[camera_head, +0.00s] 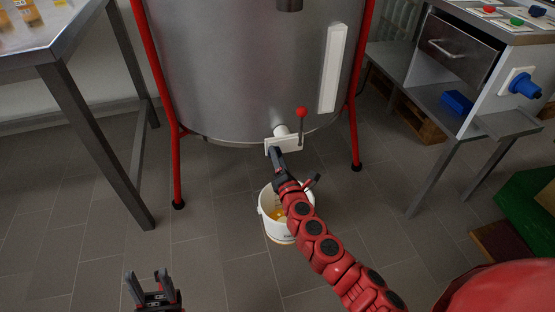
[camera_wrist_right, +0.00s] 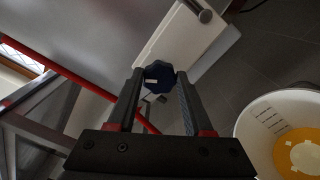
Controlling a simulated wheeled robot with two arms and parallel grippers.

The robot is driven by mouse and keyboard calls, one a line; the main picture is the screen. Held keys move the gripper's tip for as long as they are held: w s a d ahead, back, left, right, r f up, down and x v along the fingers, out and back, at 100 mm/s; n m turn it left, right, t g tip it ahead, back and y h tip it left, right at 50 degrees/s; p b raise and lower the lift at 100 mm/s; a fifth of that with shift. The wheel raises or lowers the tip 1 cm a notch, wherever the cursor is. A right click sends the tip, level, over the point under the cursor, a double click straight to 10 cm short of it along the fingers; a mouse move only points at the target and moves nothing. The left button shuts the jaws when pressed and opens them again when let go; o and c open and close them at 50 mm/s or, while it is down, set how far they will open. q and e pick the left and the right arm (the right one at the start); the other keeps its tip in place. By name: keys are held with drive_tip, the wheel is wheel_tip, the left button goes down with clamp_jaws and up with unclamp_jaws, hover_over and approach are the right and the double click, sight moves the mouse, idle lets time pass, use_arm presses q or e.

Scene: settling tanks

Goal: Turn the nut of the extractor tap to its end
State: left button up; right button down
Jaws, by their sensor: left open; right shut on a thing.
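The extractor tap (camera_head: 285,143), a pale fitting, sits low on the front of the steel tank. My right gripper (camera_head: 275,153) is at its left end. In the right wrist view the dark blue lobed nut (camera_wrist_right: 158,74) lies between my right fingertips (camera_wrist_right: 160,82), and the gripper is shut on it. In the head view the nut is hidden by my gripper. A lever with a red ball (camera_head: 301,112) stands upright above the tap's right end. My left gripper (camera_head: 153,290) is open and empty at the lower left, over the floor, far from the tap.
A white bucket (camera_head: 266,211) with yellow contents stands on the floor below the tap, partly behind my right arm; it also shows in the wrist view (camera_wrist_right: 246,133). Red tank legs (camera_head: 355,135) flank the tap. A metal table (camera_head: 95,145) stands left, a bench (camera_head: 460,120) right.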

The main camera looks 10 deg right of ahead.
drive_tip(key=shift+d+f+m+b, duration=0.1)
drive_tip(key=shift+m+b, duration=0.2)
drive_tip(key=shift+m, duration=2.8)
drive_tip(key=shift+c, duration=1.5)
unclamp_jaws()
drive_tip(key=s+p, duration=0.2)
drive_tip(key=s, duration=1.5)
drive_tip(key=shift+s+d, duration=0.2)
drive_tip(key=shift+d, duration=0.1)
